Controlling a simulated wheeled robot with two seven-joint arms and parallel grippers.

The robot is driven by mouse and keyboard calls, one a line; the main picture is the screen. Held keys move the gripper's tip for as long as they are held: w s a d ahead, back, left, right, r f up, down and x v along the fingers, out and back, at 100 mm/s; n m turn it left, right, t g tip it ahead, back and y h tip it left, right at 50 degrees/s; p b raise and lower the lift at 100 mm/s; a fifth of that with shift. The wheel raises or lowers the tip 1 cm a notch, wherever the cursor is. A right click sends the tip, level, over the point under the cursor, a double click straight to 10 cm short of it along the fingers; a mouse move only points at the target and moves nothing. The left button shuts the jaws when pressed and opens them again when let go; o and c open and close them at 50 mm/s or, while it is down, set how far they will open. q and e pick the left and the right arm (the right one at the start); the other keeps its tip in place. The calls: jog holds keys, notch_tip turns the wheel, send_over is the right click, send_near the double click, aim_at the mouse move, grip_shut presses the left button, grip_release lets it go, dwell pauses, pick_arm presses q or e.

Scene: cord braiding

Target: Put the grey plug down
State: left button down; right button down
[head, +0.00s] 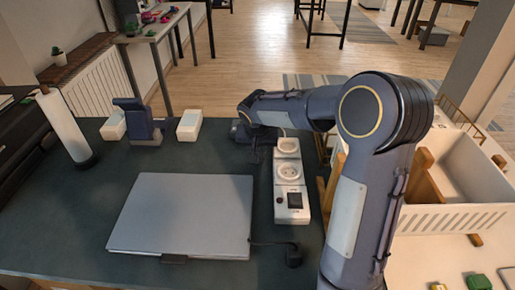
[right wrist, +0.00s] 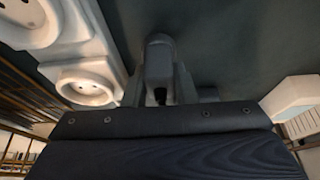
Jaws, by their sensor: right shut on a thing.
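My right gripper (head: 259,146) is low over the dark table beside the far end of the white power strip (head: 291,196). It is shut on the grey plug (right wrist: 158,58), seen in the right wrist view just past the gripper's dark body. In the head view the plug is hard to make out behind the gripper. The strip also shows at the left of the right wrist view (right wrist: 90,82), its round sockets beside the plug, apart from it. I cannot tell whether the plug touches the table. My left gripper is not in view.
A closed grey laptop (head: 184,213) lies left of the strip. A black plug (head: 293,257) on a cord lies at the strip's near end. White blocks (head: 189,125) and a blue stand-like object (head: 139,121) are farther back. A white crate (head: 452,215) stands at the right.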

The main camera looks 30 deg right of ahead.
jog(key=shift+f, duration=0.25)
jog(key=c, duration=1.2)
grip_release()
jog(key=shift+r, duration=0.1)
jog(key=shift+o, duration=0.2)
